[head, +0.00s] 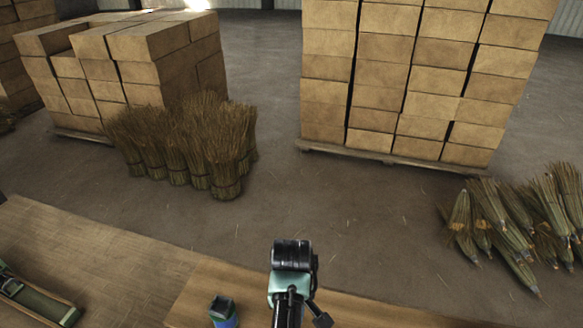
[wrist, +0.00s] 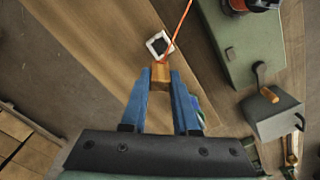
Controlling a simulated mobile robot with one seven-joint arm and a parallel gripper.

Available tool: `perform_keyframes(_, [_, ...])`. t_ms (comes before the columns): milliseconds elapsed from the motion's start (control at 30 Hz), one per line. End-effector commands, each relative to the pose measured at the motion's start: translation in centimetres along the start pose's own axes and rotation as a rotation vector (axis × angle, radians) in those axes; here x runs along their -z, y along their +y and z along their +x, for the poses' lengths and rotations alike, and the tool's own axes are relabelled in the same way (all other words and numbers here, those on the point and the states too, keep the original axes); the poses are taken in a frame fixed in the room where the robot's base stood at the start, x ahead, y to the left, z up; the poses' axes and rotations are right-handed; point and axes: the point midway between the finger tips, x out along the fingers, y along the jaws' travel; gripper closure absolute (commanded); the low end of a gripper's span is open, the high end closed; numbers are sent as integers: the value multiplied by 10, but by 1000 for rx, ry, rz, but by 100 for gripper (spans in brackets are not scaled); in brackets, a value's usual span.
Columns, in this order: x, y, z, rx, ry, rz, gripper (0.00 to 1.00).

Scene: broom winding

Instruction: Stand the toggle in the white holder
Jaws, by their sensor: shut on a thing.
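In the wrist view my gripper (wrist: 160,82) has its two blue fingers closed on a small wooden toggle (wrist: 160,73) at their tips. The white holder (wrist: 150,47) is a small square frame with a dark middle, just beyond the toggle in the picture. The toggle's far end appears close to the holder's near edge; I cannot tell whether they touch or how high the toggle is above it. A thin orange cord (wrist: 177,29) runs from near the toggle to the top edge. The head view shows neither the toggle nor the holder clearly.
A green machine body (wrist: 232,45) and a grey box with a wooden-handled crank (wrist: 270,115) stand right of the holder. The wooden bench (wrist: 105,50) is bare to its left. Broom bundles (head: 190,145) and stacked boxes (head: 410,80) stand on the floor beyond.

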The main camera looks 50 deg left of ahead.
Motion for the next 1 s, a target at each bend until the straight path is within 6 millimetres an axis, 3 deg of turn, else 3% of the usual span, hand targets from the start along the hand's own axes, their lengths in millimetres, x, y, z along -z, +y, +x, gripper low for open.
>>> perform_keyframes(1000, [-1,0,64,1,-2,0,100])
